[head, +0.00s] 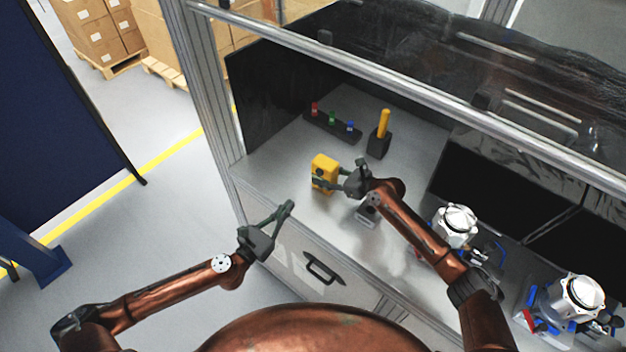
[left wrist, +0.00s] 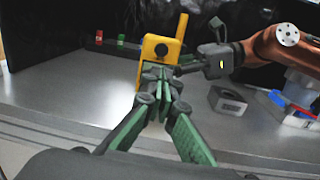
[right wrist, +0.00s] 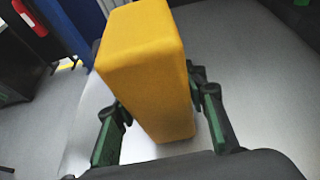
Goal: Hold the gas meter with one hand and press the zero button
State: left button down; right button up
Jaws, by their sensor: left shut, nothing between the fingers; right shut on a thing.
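The yellow gas meter (head: 324,168) is held upright over the bench near its left end; I cannot tell if it touches the bench. My right gripper (head: 343,181) is shut on it from the right. In the right wrist view the meter (right wrist: 150,72) shows its plain yellow faces between the fingers. In the left wrist view a dark round spot shows on the meter's (left wrist: 153,50) face; the zero button cannot be made out. My left gripper (head: 290,206) is shut and empty, at the bench's front edge in the head view. Its fingertips (left wrist: 160,72) overlap the meter's lower face in the left wrist view; contact is unclear.
A black rack (head: 332,126) with red, green and blue items and a yellow-handled tool (head: 384,123) in a black stand are behind. A small grey block (head: 367,216) sits below my right arm. Metal housings (head: 455,226) stand at right. A frame bar (head: 400,85) crosses above.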

aim_at(319, 174)
pick_arm(q)
jog(key=shift+s+d+n, duration=0.1)
jog(key=shift+s+n, duration=0.15)
jog(key=shift+n, duration=0.15)
jog(key=x, duration=1.4)
jog(key=shift+w+f, duration=0.1)
jog(key=shift+f, duration=0.05)
